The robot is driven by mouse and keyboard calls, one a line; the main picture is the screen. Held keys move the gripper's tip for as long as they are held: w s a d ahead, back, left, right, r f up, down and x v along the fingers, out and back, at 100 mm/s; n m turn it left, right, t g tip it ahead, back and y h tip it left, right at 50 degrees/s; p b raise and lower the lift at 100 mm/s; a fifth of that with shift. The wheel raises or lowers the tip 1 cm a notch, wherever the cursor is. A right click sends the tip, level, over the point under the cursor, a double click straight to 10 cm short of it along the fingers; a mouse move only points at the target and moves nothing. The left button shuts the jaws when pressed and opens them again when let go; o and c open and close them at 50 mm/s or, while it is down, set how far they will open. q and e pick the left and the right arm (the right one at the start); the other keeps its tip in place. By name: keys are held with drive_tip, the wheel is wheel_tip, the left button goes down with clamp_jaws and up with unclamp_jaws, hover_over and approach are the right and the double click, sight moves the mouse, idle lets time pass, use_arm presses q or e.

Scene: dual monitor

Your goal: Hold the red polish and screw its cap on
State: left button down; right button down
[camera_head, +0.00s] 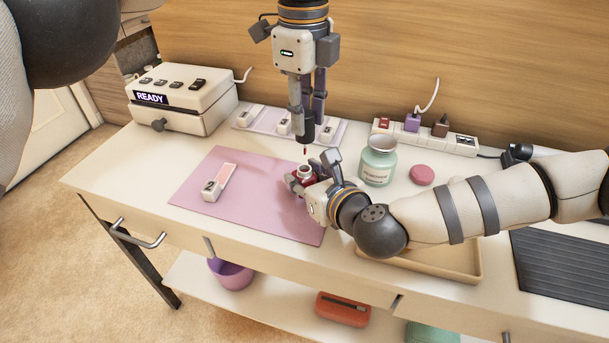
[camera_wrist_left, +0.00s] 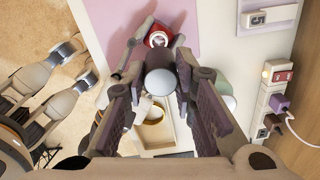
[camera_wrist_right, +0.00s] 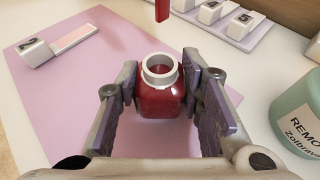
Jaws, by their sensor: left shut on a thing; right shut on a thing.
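The red polish bottle (camera_head: 308,176) stands upright on the pink mat, its pale neck open at the top. My right gripper (camera_wrist_right: 160,92) is shut on the bottle's sides, as the right wrist view shows. My left gripper (camera_head: 307,122) points down from above and is shut on the dark cap (camera_head: 308,134). The red-coated brush (camera_wrist_right: 162,10) hangs from the cap, apart from the bottle and above its neck. In the left wrist view the cap's round grey end (camera_wrist_left: 160,82) shows between the fingers, with the bottle (camera_wrist_left: 157,38) beyond it.
The pink mat (camera_head: 205,190) bears a numbered swatch piece (camera_head: 220,182). A green remover jar (camera_head: 378,160) and a pink disc (camera_head: 421,174) stand right of the bottle. A numbered rack (camera_head: 260,122), a READY box (camera_head: 181,98) and a power strip (camera_head: 460,143) are behind. A beige tray (camera_head: 455,270) lies near my right arm.

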sight(305, 147)
use_arm(q)
drive_tip(key=shift+f, duration=2.4)
drive_tip(key=shift+f, duration=0.85)
drive_tip(key=shift+f, duration=0.6)
drive_tip(key=m, duration=1.7)
